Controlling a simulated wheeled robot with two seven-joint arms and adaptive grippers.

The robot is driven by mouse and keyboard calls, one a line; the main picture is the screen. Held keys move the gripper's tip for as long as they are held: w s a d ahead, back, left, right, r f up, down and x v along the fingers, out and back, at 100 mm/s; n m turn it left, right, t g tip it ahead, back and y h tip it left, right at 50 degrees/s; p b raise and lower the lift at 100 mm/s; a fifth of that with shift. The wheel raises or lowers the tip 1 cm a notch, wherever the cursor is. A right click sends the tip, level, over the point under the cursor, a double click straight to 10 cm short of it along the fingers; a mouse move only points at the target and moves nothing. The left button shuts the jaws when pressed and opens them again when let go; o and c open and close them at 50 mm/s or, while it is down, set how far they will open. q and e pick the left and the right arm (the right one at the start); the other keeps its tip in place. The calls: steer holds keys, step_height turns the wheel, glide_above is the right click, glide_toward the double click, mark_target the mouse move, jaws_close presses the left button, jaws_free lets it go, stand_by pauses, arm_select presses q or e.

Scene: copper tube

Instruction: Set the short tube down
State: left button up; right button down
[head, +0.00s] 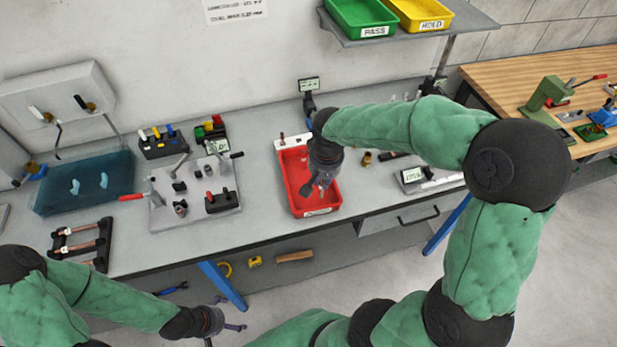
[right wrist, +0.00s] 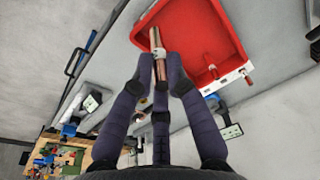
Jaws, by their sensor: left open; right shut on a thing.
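My right gripper (head: 316,190) is over the red tray (head: 296,160) in the head view, pointing down into it. In the right wrist view the gripper (right wrist: 162,72) is shut on the short copper tube (right wrist: 157,38), which sticks out past the fingertips and has a pale band across it. The red tray (right wrist: 225,38) lies beyond the tube in that view. I cannot tell whether the tube touches the tray floor. In the head view the tube is hidden by the gripper. My left gripper (head: 232,327) is open and empty, low in front of the bench.
A black rack (head: 105,240) with copper tubes sits at the bench's left front. A fixture plate (head: 160,215) with clamps stands left of the tray. A small display device (head: 411,176) is to the right. Green (head: 350,12) and yellow (head: 410,8) bins sit on the shelf above.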

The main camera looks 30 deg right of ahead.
steer(key=shift+w+d+f, duration=0.55)
steer(key=shift+w+f, duration=1.55)
steer(key=shift+w+d+f, duration=0.6)
steer(key=shift+w+f, duration=1.5)
steer(key=shift+w+d+f, duration=0.55)
steer(key=shift+w+f, duration=1.55)
steer(key=shift+b, duration=0.3)
steer(key=shift+f, duration=0.15)
steer(key=c, duration=1.2)
jaws_free()
steer(key=shift+c, duration=0.2)
step_height(320, 180, up, 12)
steer(key=s+p, duration=0.1)
steer(key=shift+s+a, duration=0.3)
